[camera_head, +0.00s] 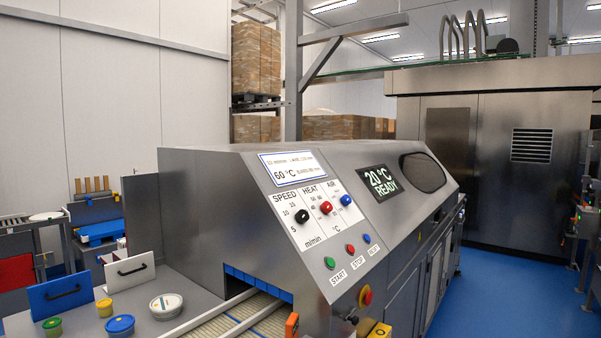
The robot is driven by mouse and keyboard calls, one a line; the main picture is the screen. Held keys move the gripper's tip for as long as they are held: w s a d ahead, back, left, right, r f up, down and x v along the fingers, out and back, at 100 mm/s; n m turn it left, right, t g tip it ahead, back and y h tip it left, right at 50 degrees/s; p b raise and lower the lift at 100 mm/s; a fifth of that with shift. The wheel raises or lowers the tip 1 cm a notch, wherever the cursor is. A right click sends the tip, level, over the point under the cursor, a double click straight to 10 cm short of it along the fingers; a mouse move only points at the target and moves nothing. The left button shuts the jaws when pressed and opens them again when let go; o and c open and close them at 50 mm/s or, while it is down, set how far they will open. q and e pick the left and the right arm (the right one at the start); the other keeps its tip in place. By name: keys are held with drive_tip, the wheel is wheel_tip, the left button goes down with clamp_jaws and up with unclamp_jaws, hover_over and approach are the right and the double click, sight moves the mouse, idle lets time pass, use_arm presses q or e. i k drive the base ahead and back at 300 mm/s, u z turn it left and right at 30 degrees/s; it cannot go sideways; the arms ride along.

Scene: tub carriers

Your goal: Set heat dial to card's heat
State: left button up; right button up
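The heat dial is a red knob (326,208) under the label HEAT, in the middle of the white dial panel (316,217) on the machine. Small numbers stand around it; its pointer setting is too small to read. The card (292,168) is a white sheet with a blue border above the dials and reads 60 °C in large print; its smaller print is not legible. A display (382,184) to the right reads 20 °C READY. Neither of my grippers shows in the head view.
A black SPEED knob (301,216) and a blue AIR knob (346,200) flank the heat dial. Green, red and blue buttons sit below. A red knob on yellow (366,296) is on the machine's side. Lidded tubs (120,325) stand left of the conveyor (232,320).

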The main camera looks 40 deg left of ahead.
sight(326, 208)
drive_tip(key=i, duration=0.4)
drive_tip(key=u, duration=1.4)
drive_tip(key=k, duration=0.4)
drive_tip(key=z, duration=1.75)
drive_tip(key=i, duration=1.15)
drive_tip(key=u, duration=0.45)
drive_tip(key=i, duration=0.9)
drive_tip(key=u, duration=1)
drive_tip(key=i, duration=0.25)
drive_tip(key=u, duration=0.05)
